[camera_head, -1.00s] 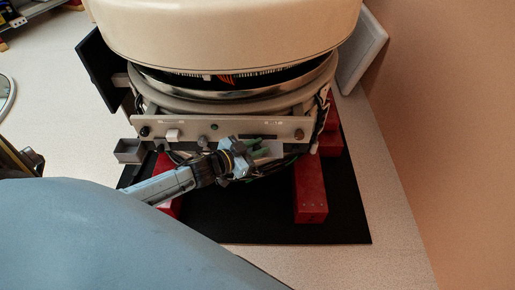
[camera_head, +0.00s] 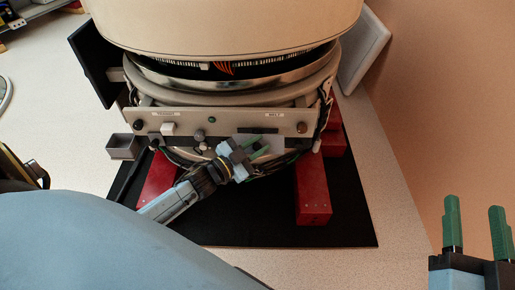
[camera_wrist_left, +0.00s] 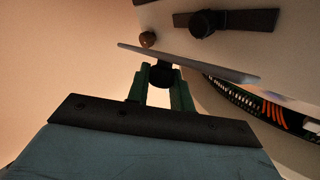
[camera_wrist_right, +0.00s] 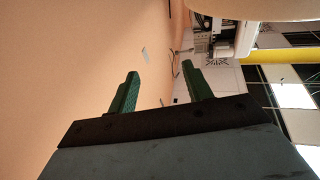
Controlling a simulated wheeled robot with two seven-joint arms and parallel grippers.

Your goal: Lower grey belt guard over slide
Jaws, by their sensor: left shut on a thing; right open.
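The grey belt guard (camera_head: 268,146) is a thin flat plate just below the right half of the machine's front panel. In the left wrist view the guard (camera_wrist_left: 195,64) is seen nearly edge-on. My left gripper (camera_head: 257,148) is shut on the guard's dark knob, which shows between the green fingers (camera_wrist_left: 162,75). A dark slide strip (camera_head: 258,130) is on the panel under a small label; in the left wrist view the strip (camera_wrist_left: 240,21) carries a black knob. The guard is apart from the strip there. My right gripper (camera_head: 476,228) is open and empty at the lower right.
The round cream machine (camera_head: 225,25) stands over red blocks (camera_head: 312,190) on a black mat (camera_head: 265,225). A small grey open box (camera_head: 123,147) is at the panel's left. A wall (camera_head: 440,100) is close on the right. Dark cables hang below the panel.

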